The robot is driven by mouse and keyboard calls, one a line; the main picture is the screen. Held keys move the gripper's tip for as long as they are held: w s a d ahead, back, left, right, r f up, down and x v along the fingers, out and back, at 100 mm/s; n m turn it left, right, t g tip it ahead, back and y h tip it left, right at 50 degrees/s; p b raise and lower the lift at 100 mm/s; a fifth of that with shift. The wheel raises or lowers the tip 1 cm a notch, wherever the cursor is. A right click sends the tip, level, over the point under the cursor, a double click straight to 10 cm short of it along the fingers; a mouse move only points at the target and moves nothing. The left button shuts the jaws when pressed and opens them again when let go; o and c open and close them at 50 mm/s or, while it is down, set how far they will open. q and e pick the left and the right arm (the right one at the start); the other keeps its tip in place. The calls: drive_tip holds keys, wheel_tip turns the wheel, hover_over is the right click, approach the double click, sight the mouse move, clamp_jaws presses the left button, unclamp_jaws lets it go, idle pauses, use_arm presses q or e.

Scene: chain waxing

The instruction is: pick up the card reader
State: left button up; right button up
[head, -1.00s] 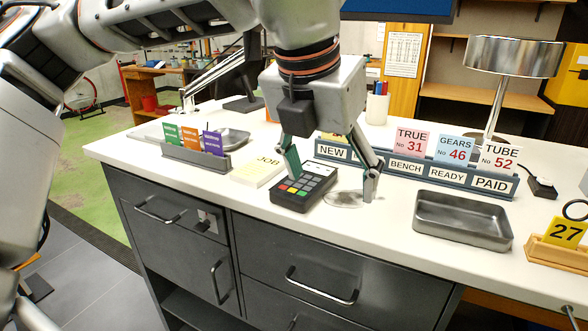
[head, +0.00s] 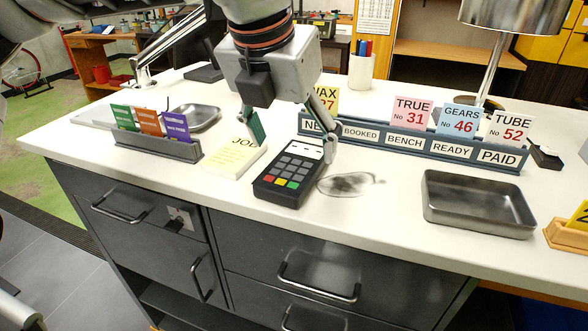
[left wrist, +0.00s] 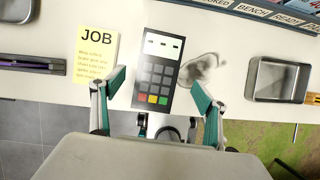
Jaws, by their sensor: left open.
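The card reader (head: 289,174) is a dark handheld terminal with grey, red, yellow and green keys and a white screen strip. It lies flat on the white counter (head: 360,225). It also shows in the left wrist view (left wrist: 159,72). My left gripper (head: 292,147) is open above it, with one finger on each side in the head view. In the left wrist view its green-padded fingers (left wrist: 158,90) are spread wide around the card reader's lower end, apart from it. My right gripper is not in view.
A yellow JOB pad (head: 234,159) lies close left of the card reader. A labelled ticket rack (head: 408,143) stands behind it. A dark smudge (head: 350,184) marks the counter at right. A metal tray (head: 478,204) and a card holder (head: 158,145) stand farther off.

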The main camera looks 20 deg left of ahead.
sight(294, 164)
use_arm(q)
drive_tip(key=x, duration=0.4)
drive_tip(key=shift+s+a+f, duration=0.1)
drive_tip(key=shift+a+f, duration=0.05)
drive_tip(key=shift+f, duration=0.35)
drive_tip(key=c, duration=1.4)
drive_tip(key=shift+r, duration=0.2)
